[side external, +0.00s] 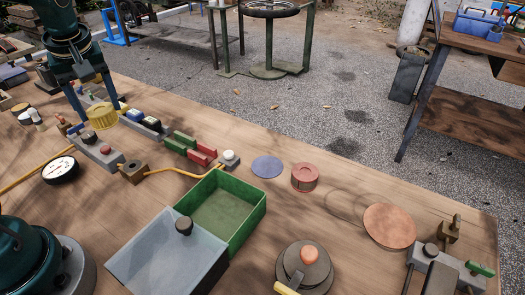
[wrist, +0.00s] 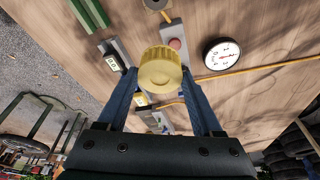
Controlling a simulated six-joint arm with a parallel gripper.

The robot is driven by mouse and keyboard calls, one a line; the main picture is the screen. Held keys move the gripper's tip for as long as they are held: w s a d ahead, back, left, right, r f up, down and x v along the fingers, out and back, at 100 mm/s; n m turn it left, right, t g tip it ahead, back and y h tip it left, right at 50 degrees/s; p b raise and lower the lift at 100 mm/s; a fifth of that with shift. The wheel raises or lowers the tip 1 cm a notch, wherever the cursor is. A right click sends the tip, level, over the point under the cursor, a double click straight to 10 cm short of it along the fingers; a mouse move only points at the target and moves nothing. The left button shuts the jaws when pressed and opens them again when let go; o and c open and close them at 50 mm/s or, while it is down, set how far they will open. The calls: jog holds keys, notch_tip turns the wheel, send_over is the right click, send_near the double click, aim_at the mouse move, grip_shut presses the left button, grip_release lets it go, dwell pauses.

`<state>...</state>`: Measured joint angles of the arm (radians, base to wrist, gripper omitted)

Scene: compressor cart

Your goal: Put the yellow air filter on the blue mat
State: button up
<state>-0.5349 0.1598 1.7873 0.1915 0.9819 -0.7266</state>
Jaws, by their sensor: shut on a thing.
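The yellow air filter (side external: 102,117) is a ribbed round cap at the left of the side view. My gripper (side external: 99,112) is shut on it, with one blue finger on each side. In the wrist view the filter (wrist: 160,70) sits between the fingertips (wrist: 159,78). It appears to be held above the wooden table, over the grey blocks with switches; the exact height is hard to tell. The blue mat (side external: 268,166) is a flat round disc near the table's middle, to the right of my gripper, and its top is bare.
A green open box (side external: 257,212) with a grey lid (side external: 150,262) is in front. Red and green blocks (side external: 180,142), a grey button block (side external: 229,159) and a yellow hose (side external: 185,174) lie between filter and mat.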

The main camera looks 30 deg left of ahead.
jog(key=w+d+m+t+h, duration=0.2)
jog(key=w+d+m+h, duration=0.3)
jog(key=w+d+m, duration=1.15)
jog(key=d+f+m, duration=0.1)
jog(key=d+f, duration=0.1)
jog(key=d, duration=0.2)
jog(key=d+f+m, duration=0.1)
jog(key=d+f, duration=0.1)
jog(key=d, duration=0.2)
jog(key=d+f+m, duration=0.1)
jog(key=d+f, duration=0.2)
jog(key=d, duration=0.1)
jog(key=shift+w+m+g, duration=0.15)
jog(key=shift+m+g, duration=0.2)
jog(key=shift+g, duration=0.05)
jog(key=shift+f, duration=2.15)
jog(key=o, duration=1.5)
jog(key=shift+f, duration=0.1)
